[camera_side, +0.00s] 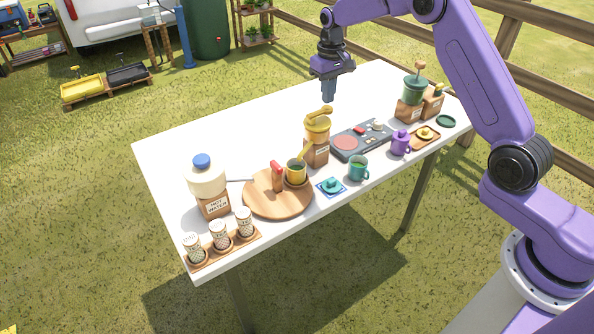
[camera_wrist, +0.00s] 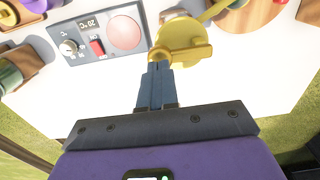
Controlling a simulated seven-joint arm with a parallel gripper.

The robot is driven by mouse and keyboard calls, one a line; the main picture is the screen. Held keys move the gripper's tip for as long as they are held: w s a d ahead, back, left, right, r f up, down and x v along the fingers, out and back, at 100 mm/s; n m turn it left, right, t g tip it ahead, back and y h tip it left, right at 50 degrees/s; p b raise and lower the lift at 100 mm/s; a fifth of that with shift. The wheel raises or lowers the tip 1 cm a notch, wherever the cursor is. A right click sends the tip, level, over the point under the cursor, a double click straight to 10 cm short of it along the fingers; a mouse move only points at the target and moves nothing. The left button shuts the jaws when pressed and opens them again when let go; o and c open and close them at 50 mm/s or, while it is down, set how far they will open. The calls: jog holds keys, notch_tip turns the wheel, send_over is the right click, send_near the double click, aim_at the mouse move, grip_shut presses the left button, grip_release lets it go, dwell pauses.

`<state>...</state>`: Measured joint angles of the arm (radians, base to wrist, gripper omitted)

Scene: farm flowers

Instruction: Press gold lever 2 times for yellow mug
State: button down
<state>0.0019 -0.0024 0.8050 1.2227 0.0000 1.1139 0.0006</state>
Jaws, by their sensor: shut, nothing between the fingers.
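The gold lever (camera_side: 319,113) sits on top of a yellow dispenser (camera_side: 317,133) on a wooden block, and it also shows in the wrist view (camera_wrist: 190,52). My gripper (camera_side: 328,98) is shut and empty, above the table and a little above and behind the lever. In the wrist view its fingertips (camera_wrist: 160,66) appear beside the lever's near end; whether they touch cannot be told.
A hot plate (camera_side: 361,140) with a red switch lies right of the dispenser. A hot water dispenser (camera_side: 208,185), a tea jar rack (camera_side: 222,250), a teal mug (camera_side: 357,168), a purple mug (camera_side: 400,143) and a green dispenser (camera_side: 414,91) also stand on the table. The back middle is clear.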

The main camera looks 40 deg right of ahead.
notch_tip(320, 180, up, 6)
dwell(0.7)
dwell(0.3)
